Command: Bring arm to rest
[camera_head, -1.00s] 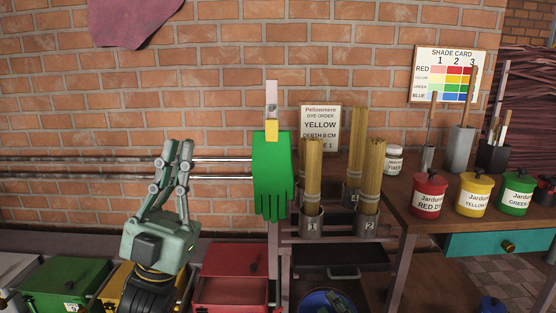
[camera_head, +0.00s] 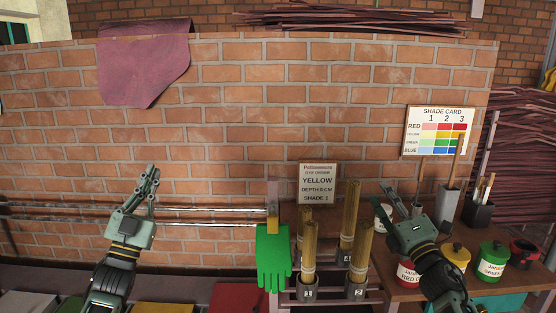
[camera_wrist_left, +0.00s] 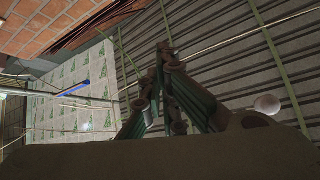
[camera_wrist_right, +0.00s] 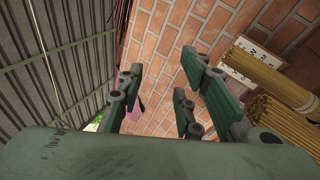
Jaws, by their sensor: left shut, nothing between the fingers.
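My left gripper (camera_head: 150,172) is raised at the left in front of the brick wall, its fingers pointing up. Its fingertips meet with nothing between them, as the left wrist view also shows (camera_wrist_left: 165,52). My right gripper (camera_head: 402,192) is at the right, over the near part of the wooden bench, and overlaps the red jar in the picture. Its fingers stand apart and are empty, as the right wrist view shows (camera_wrist_right: 160,80). Neither gripper holds a thing.
A green glove (camera_head: 273,262) hangs between the arms. Incense bundles (camera_head: 358,250) stand in numbered cups beside it, below a dye order card (camera_head: 318,184). Jars, including yellow (camera_head: 457,257) and green (camera_head: 491,265), stand on the bench (camera_head: 400,292). Metal rails (camera_head: 60,208) run along the wall.

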